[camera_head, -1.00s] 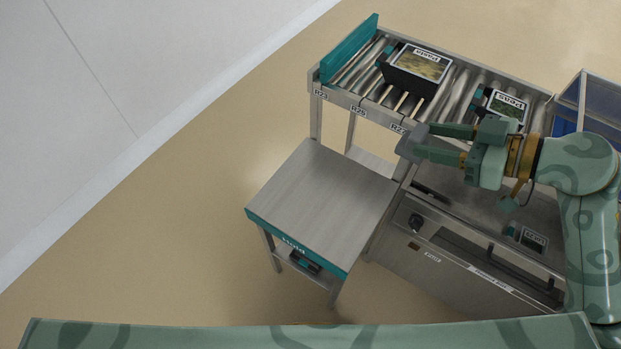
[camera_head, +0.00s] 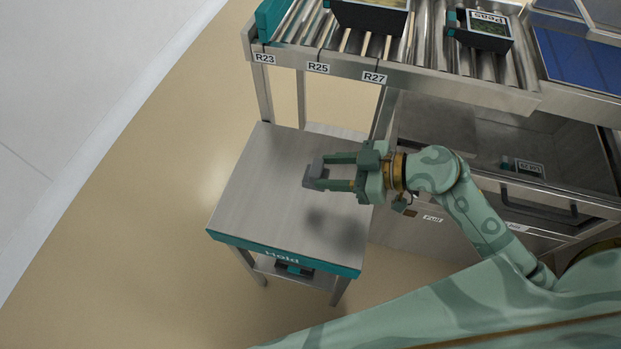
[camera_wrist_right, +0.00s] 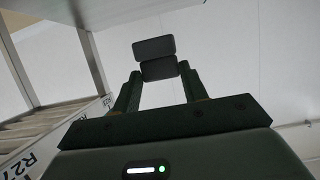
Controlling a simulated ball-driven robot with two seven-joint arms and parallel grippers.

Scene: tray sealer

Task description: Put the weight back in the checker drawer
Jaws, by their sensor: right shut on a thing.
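My right gripper (camera_head: 326,172) reaches in from the right above the table marked Hold and is shut on a small dark grey block, which looks like the weight (camera_head: 312,173). The weight sticks out past the fingertips, clear of the tabletop, with a shadow below it. In the right wrist view the weight (camera_wrist_right: 153,47) shows as dark slabs between the two fingers (camera_wrist_right: 157,80). My left gripper is not in view.
The Hold table (camera_head: 262,185) has a bare top. Behind it runs a roller conveyor (camera_head: 430,70) with labels R23, R25 and R27, carrying a black tray (camera_head: 368,18) and a tray marked Peas (camera_head: 486,30). A small dark object (camera_head: 293,267) lies on the table's lower shelf.

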